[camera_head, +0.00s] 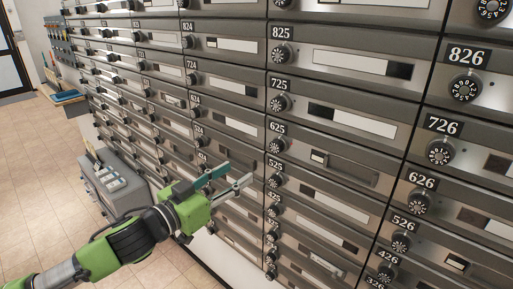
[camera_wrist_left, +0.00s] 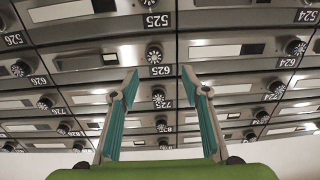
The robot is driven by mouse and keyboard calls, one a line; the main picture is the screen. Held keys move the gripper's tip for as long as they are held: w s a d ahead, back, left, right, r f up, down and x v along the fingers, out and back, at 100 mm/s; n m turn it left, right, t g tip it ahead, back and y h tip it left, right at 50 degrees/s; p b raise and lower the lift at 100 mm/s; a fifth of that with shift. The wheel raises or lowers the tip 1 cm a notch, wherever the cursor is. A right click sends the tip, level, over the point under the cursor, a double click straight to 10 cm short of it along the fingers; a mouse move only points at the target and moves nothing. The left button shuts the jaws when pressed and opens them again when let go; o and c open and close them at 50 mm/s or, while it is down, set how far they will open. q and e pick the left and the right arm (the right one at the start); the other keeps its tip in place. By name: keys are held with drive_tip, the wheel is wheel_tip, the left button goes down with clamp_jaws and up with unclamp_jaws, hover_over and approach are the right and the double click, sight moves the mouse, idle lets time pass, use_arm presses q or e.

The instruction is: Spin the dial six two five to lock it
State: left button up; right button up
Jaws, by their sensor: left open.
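The 625 dial (camera_head: 276,146) is a small round black knob under its number plate on the grey mailbox wall. In the wrist view, which shows the wall upside down, the 625 dial (camera_wrist_left: 154,53) lies above its label, just beyond the fingertips and between them. My left gripper (camera_head: 240,174) is green with grey fingers and teal pads. It is open and empty, left of and below the 625 dial in the head view. The fingers (camera_wrist_left: 158,84) are spread and appear apart from the dial. The 625 door (camera_head: 345,170) is right of its dial. The dial's digits are too small to read.
Neighbouring dials stand close by, such as the 725 dial (camera_head: 280,103) above and the 525 dial (camera_head: 275,181) below. A grey cabinet (camera_head: 118,185) stands on the tiled floor at left. Open floor (camera_head: 45,150) lies farther left.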

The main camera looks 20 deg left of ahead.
use_arm(q)
drive_tip(key=r, duration=0.1)
drive_tip(key=p, duration=0.5)
approach(274, 148)
drive_tip(key=x, duration=0.7)
drive_tip(key=shift+w, duration=0.1)
drive_tip(key=shift+w+d+f, duration=0.1)
drive_tip(key=shift+w+d, duration=0.15)
drive_tip(key=shift+w, duration=0.35)
drive_tip(key=c, duration=1.1)
